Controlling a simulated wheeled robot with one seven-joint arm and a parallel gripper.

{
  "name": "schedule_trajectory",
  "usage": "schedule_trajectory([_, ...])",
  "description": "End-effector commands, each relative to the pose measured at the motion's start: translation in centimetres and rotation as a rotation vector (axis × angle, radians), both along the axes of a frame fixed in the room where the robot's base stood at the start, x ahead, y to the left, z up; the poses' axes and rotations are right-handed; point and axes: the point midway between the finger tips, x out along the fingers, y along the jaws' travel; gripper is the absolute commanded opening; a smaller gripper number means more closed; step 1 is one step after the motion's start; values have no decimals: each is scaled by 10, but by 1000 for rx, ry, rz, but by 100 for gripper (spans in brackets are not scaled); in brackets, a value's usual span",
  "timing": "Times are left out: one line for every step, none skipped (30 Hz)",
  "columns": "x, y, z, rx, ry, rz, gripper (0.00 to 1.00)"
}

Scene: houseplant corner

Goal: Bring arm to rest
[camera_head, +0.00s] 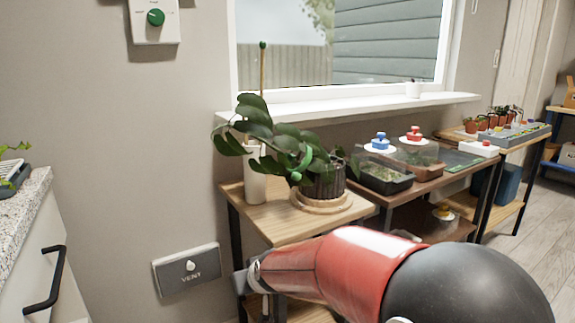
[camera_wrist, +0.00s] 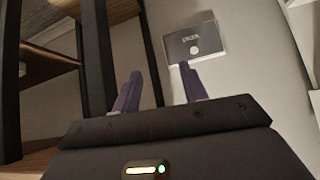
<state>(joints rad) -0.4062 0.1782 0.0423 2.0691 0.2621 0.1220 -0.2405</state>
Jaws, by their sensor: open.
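My arm is stretched out low in the head view, in front of the small wooden plant table (camera_head: 262,222). My gripper shows in the wrist view (camera_wrist: 160,88), with its two dark fingers apart and nothing between them. The fingers point toward the wall by a grey vent plate (camera_wrist: 192,40) with a white knob. That vent plate also shows in the head view (camera_head: 187,270), low on the wall left of the plant table. In the head view the gripper end is mostly hidden behind the arm and at the table's legs.
A leafy plant in a dark ribbed pot (camera_head: 324,182) and a tall white vase (camera_head: 255,175) stand on the plant table. A counter (camera_head: 25,225) with a black handle is at left. Dark table legs (camera_wrist: 97,50) are close to my gripper's left. A windowsill (camera_head: 350,104) runs above.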

Motion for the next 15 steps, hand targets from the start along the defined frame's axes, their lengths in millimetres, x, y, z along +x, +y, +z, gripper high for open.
schedule_trajectory([-11, -22, 18, -2, 4, -22, 43])
schedule_trajectory([-19, -36, 26, -5, 15, -38, 43])
schedule_trajectory([-32, -54, 36, -11, 32, -58, 43])
schedule_trajectory([-43, -68, 43, -16, 44, -74, 43])
schedule_trajectory([-54, -82, 49, -21, 57, -94, 43])
schedule_trajectory([-70, -99, 56, -29, 74, -116, 43])
schedule_trajectory([-82, -112, 61, -33, 86, -135, 43])
schedule_trajectory([-94, -125, 65, -40, 98, -156, 43])
schedule_trajectory([-112, -141, 70, -47, 115, -184, 43])
schedule_trajectory([-126, -153, 72, -53, 130, -205, 43])
schedule_trajectory([-140, -164, 74, -58, 142, -227, 43])
schedule_trajectory([-158, -178, 76, -65, 158, -257, 43])
schedule_trajectory([-171, -187, 77, -71, 172, -279, 43])
schedule_trajectory([-184, -196, 76, -76, 185, -301, 43])
schedule_trajectory([-201, -206, 76, -82, 199, -328, 43])
